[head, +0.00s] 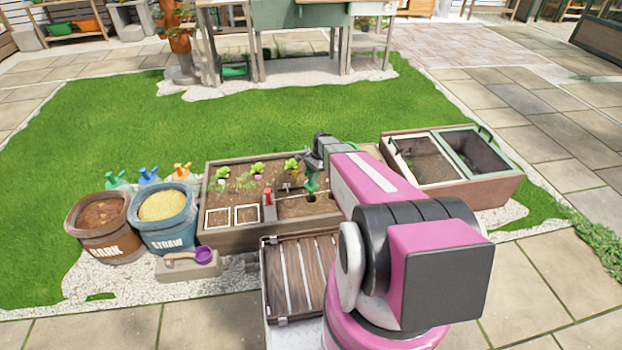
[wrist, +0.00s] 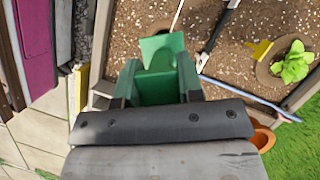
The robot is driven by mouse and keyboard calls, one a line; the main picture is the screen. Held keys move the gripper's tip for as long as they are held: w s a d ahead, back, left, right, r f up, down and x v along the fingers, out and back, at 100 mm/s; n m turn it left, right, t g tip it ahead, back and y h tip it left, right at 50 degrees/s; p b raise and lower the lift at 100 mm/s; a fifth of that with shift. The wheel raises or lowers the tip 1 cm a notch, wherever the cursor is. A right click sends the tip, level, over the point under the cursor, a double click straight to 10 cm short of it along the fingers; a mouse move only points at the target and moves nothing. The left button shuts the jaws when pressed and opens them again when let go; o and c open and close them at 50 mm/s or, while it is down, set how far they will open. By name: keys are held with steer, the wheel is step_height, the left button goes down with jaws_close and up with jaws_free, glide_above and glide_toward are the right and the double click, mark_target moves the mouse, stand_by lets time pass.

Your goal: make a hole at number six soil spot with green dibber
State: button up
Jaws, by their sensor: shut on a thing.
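A raised wooden planter bed (head: 228,239) with brown soil stands ahead of me in the head view. My gripper (head: 315,158) is over its right part and is shut on the green dibber (head: 311,182). The dibber points down, and its lower end is at or just above a dark hole-like spot (head: 311,198) in the soil; I cannot tell if it touches. In the wrist view the green dibber (wrist: 162,50) sits between the jaws and hides the soil right under it. No spot number is readable, so I cannot tell which is number six.
Small green seedlings (head: 258,168) stand along the bed's far side; a lettuce-like plant (wrist: 294,62) shows in the wrist view. A red-handled tool (head: 268,197) stands in the bed. Bark (head: 103,215) and straw (head: 163,205) tubs are left, a divided box (head: 490,187) right.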

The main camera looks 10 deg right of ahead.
steer(key=shift+r, duration=0.45)
steer(key=shift+r, duration=2.5)
